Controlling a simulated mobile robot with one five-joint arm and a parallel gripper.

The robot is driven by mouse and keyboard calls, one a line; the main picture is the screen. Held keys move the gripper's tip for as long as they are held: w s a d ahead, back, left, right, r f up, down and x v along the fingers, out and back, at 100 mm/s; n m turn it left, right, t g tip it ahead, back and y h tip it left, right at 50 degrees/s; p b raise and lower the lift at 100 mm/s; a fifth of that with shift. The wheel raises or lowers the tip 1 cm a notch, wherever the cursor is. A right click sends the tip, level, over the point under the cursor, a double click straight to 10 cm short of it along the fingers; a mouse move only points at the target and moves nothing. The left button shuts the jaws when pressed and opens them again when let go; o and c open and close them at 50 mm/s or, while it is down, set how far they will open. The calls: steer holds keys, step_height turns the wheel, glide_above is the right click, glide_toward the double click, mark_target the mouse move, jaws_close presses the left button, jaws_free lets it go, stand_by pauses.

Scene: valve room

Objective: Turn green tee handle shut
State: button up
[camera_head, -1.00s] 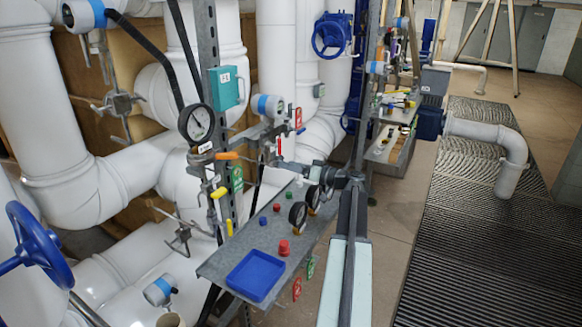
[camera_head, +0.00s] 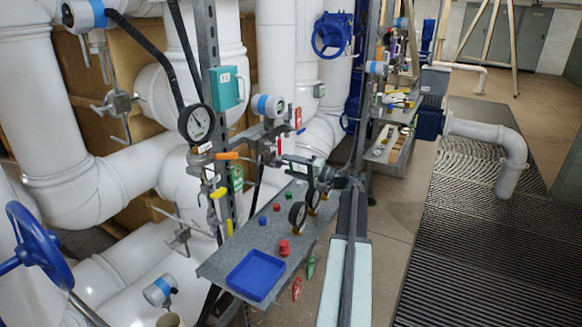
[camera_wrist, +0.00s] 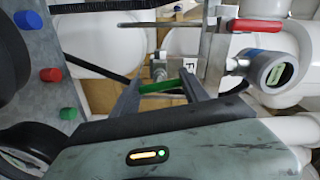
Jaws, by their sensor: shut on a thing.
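The green tee handle (camera_wrist: 160,86) shows in the wrist view as a short green bar on a metal fitting. My gripper (camera_wrist: 162,80) has one finger at each end of the bar and is shut on it. In the head view my gripper (camera_head: 284,159) is at the pipework behind the grey shelf. I cannot make out the green bar there. The fitting behind the bar is partly hidden by the fingers in the wrist view.
A red lever (camera_wrist: 255,25) and a blue-banded gauge (camera_wrist: 272,72) are close by on the right in the wrist view. The grey shelf (camera_head: 222,264) carries a blue tray (camera_head: 255,275), buttons and dial gauges. Yellow (camera_head: 219,193) and orange (camera_head: 226,156) handles are to the left.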

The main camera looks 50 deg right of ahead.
steer(key=shift+d+m, duration=0.1)
steer(key=shift+m, duration=1.1)
steer(key=o, duration=1.4)
steer(key=shift+s, duration=0.1)
steer(key=v, duration=0.7)
steer(key=shift+s+d, duration=0.1)
steer(key=shift+s, duration=0.25)
